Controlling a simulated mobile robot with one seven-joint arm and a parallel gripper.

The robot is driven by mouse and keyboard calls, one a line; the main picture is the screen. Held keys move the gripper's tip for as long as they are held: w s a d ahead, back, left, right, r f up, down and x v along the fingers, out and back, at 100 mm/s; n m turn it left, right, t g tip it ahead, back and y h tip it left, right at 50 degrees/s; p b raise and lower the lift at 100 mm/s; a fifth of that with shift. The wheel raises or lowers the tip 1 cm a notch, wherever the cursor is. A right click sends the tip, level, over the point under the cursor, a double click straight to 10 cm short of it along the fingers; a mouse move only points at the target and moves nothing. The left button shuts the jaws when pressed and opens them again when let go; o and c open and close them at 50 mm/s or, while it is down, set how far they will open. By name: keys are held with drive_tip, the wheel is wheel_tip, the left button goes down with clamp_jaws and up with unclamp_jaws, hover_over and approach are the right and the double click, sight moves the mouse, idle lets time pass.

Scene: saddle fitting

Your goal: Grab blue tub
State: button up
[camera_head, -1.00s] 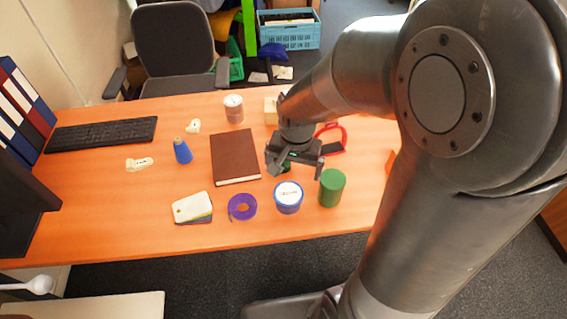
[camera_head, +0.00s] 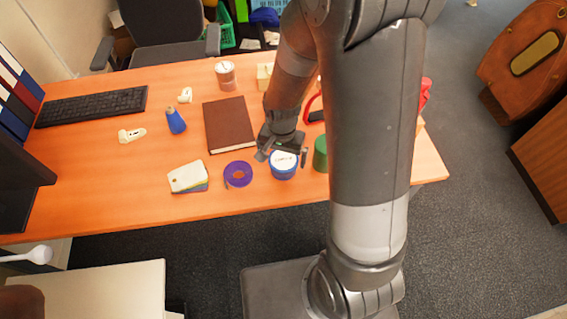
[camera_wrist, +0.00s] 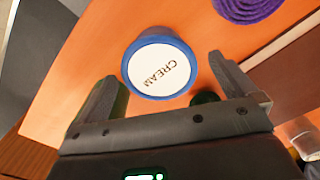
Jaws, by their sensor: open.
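The blue tub (camera_head: 284,170) stands on the orange desk near its front edge, with a white lid. In the wrist view the tub (camera_wrist: 160,68) shows its lid lettered CREAM and its blue rim. My gripper (camera_head: 282,156) is open and empty, just behind and above the tub in the head view. In the wrist view the gripper's two fingers (camera_wrist: 172,85) stand apart, with the tub ahead of them and roughly between their lines. I cannot tell the height of the fingertips above the desk.
A green can (camera_head: 320,154) stands close to the tub's right, partly hidden by my arm. A purple roll (camera_head: 238,174) lies to its left. A brown book (camera_head: 229,124) lies behind. Stacked cards (camera_head: 188,177) lie farther left on the desk.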

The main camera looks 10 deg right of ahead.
sight(283, 159)
drive_tip(key=shift+w+d+f, duration=0.1)
drive_tip(key=shift+f, duration=1.1)
drive_tip(key=shift+d+f, duration=0.1)
drive_tip(key=shift+f, duration=1.05)
drive_tip(key=shift+c, duration=0.4)
drive_tip(key=c, duration=1)
drive_tip(key=shift+r, duration=0.1)
